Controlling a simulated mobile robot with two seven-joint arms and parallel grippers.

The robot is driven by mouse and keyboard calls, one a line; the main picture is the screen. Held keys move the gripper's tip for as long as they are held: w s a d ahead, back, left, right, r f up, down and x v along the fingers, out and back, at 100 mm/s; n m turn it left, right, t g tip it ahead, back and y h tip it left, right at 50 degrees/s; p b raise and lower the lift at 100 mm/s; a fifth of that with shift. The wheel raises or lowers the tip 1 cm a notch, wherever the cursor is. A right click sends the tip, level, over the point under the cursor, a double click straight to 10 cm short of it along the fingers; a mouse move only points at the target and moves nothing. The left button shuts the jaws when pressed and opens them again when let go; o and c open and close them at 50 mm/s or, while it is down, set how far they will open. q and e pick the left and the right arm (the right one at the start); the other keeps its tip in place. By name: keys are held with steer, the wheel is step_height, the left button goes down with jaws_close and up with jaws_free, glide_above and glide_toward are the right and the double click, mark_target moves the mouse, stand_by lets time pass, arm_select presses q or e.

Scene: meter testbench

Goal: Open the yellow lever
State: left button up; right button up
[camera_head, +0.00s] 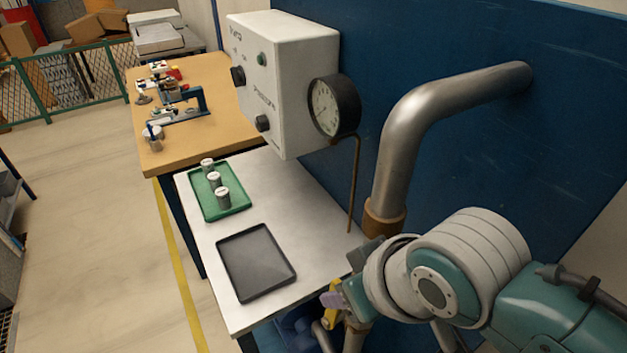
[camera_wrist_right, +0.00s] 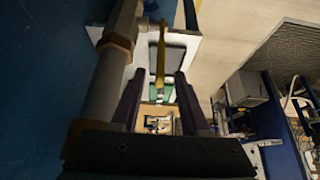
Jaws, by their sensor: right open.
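The yellow lever (camera_head: 331,317) shows low in the head view, beside the lower end of the vertical pipe and partly hidden by my right gripper. In the right wrist view the yellow lever (camera_wrist_right: 160,62) is a long thin bar, upright in the picture, lying between the two dark fingers. My right gripper (camera_head: 338,300) is open; in the wrist view its fingers (camera_wrist_right: 158,80) stand on both sides of the lever with gaps visible. Whether a finger touches it I cannot tell. My left gripper is not in view.
A thick metal pipe (camera_head: 412,125) runs from the blue wall (camera_head: 450,40) down close to my right arm. A white table (camera_head: 320,230) holds a dark tray (camera_head: 257,262) and a green tray (camera_head: 238,194) with cylinders. A gauge box (camera_head: 290,75) hangs above.

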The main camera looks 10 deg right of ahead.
steer(key=shift+s+d+r, duration=0.1)
steer(key=shift+s+r, duration=0.25)
steer(key=shift+r, duration=0.25)
